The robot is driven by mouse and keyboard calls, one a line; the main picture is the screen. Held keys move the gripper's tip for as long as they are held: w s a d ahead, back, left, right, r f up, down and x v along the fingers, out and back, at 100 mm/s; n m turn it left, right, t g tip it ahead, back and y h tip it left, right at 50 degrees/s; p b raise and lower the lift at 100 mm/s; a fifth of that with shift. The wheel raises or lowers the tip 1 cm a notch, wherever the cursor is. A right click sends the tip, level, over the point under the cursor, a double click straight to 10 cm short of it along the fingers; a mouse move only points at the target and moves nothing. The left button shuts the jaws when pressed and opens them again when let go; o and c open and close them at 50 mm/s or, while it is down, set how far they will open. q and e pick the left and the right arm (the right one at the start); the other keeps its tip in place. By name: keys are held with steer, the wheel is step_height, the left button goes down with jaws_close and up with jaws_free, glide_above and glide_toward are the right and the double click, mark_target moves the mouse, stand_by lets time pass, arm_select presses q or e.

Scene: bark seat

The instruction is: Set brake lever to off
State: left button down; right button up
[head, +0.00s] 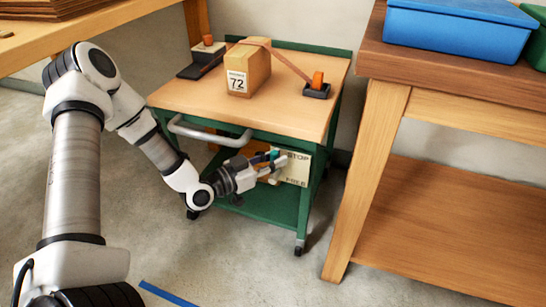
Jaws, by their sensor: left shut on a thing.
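A green cart with a wooden top (180,97) stands in the middle of the view. A pale plate (296,170) on its front, at the right side, reads STOP at the top and what looks like FREE at the bottom. My left gripper (275,165) is at the plate's upper left, near the word STOP, and is shut on the brake lever there. The gripper covers most of the lever, so its exact angle is hard to tell. A small teal part (273,155) shows between the fingers. My right gripper is out of view.
A strapped cardboard box (250,68) marked 72 sits on the cart top. A grey handle (207,136) runs along the cart's front. A wooden bench (470,85) with a blue bin (455,30) stands close on the right.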

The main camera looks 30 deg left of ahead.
mark_target(305, 166)
arm_select(q)
steer(key=shift+d+r+m+g+p, duration=0.2)
steer(key=shift+d+m+g+p, duration=0.15)
steer(key=shift+p, duration=0.35)
steer(key=d+m+g+y+p, duration=0.1)
steer(key=p, duration=0.1)
steer(key=d+f+m+g+y+p, duration=0.1)
steer(key=m+p, duration=0.1)
steer(key=p, duration=0.1)
steer(key=w+d+f+m+g+y+p, duration=0.1)
steer(key=d+p, duration=0.1)
steer(key=shift+m, duration=0.35)
steer(key=f+m+y+p, duration=0.1)
steer(key=d+g+y+p, duration=0.1)
steer(key=p, duration=0.1)
steer(key=shift+w+d+f+m, duration=0.15)
steer(key=shift+d+f+m, duration=0.1)
steer(key=shift+f+m, duration=0.15)
steer(key=shift+w+d+f+m+g+y+p, duration=0.1)
steer(key=shift+d+f+m+g+y+p, duration=0.2)
steer(key=shift+f+m+y+p, duration=0.8)
steer(key=shift+f+y+p, duration=0.15)
steer(key=shift+f+y, duration=0.25)
steer(key=c, duration=1.3)
jaws_free()
